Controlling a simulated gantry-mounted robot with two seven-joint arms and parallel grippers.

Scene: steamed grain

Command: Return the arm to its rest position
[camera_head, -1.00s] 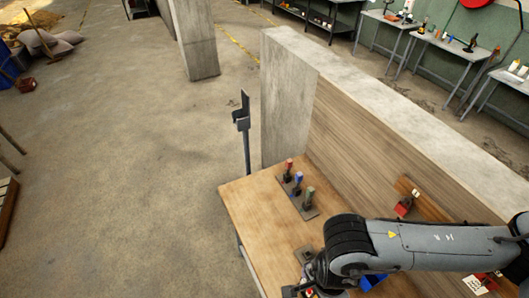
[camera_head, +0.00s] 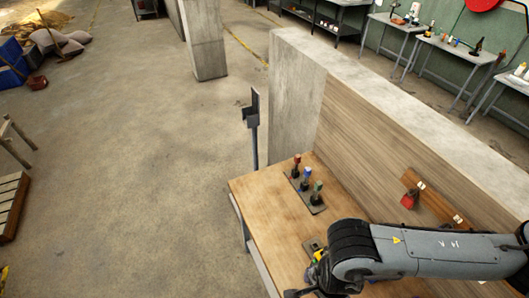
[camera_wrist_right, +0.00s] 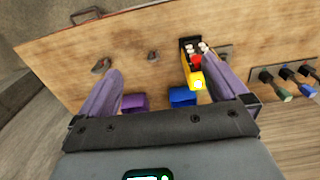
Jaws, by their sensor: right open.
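My right arm (camera_head: 420,250) reaches in from the right edge in the head view, over the wooden table (camera_head: 260,205). Its hand is at the bottom edge there, partly cut off. In the right wrist view my right gripper (camera_wrist_right: 160,68) has its two fingers wide apart, with nothing held between them. Beyond the fingers is the wooden tabletop (camera_wrist_right: 130,50). A yellow-handled device (camera_wrist_right: 195,78) with a red part shows near the right finger. My left gripper is not in view.
Three handled levers, red (camera_head: 297,160), blue and green, stand on the table. A red padlock (camera_head: 409,199) hangs on a wall board. A purple bin (camera_wrist_right: 135,102) and a blue bin (camera_wrist_right: 182,96) show near the fingers. A thin post (camera_head: 253,125) stands behind the table; open floor lies left.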

